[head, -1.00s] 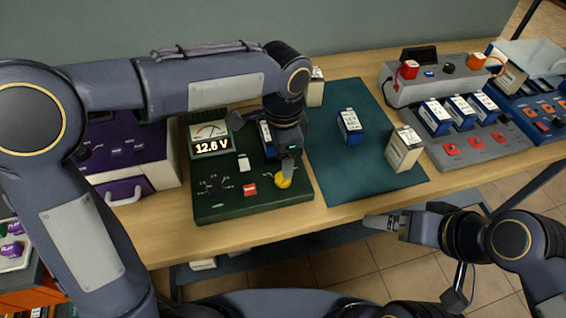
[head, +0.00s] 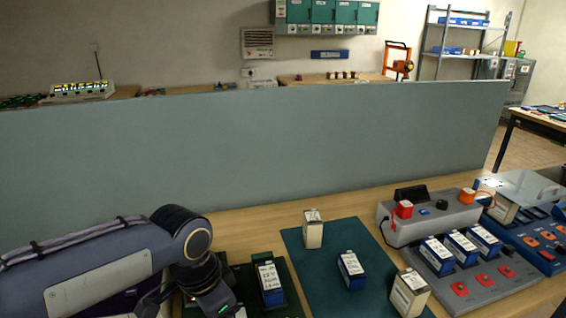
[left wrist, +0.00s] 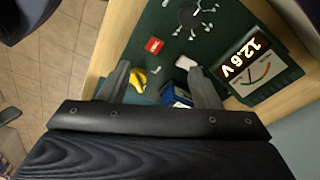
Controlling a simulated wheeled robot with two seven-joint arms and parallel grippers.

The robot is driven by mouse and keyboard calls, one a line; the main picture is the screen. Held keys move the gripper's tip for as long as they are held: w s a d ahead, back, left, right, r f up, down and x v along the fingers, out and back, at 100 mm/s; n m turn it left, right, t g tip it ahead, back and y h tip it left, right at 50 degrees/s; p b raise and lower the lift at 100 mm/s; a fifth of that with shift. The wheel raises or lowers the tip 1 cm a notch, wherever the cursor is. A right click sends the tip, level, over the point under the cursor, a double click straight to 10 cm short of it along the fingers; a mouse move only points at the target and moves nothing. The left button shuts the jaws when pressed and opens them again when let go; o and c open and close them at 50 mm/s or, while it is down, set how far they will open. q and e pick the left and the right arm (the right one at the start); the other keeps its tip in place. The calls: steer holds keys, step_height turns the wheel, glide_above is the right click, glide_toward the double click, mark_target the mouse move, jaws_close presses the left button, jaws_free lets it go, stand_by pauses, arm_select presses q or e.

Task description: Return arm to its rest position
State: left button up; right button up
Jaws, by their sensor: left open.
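My left arm comes in from the left in the head view, and its gripper (head: 215,300) hangs at the bottom edge, partly cut off. In the left wrist view the left gripper (left wrist: 163,82) is open, its two fingers apart with nothing held. Past the fingers is the dark green tester (left wrist: 190,45), with a lit 12.6 V display (left wrist: 243,60), a red button (left wrist: 154,45) and a yellow knob (left wrist: 138,78). A blue-and-white battery (head: 269,283) stands on the tester, right of my gripper in the head view. My right gripper is out of view.
A teal mat (head: 318,285) holds a blue battery (head: 352,270) and cream batteries (head: 313,229) (head: 409,292). A grey charger (head: 495,275) with several blue batteries stands to the right. A grey-green partition (head: 300,140) runs behind the bench.

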arm_select(q)
steer(key=s+a+f+n+t+h, duration=0.2)
steer(key=s+a+f+n+t, duration=0.1)
steer(key=s+a+n, duration=0.6)
steer(key=s+n+t, duration=0.1)
steer(key=s+n, duration=0.1)
steer(key=s, duration=0.1)
steer(key=shift+s+a+n+t, duration=0.2)
steer(key=shift+s+n+t, duration=0.1)
steer(key=shift+s, duration=0.1)
steer(key=shift+c, duration=0.2)
stand_by(0.9)
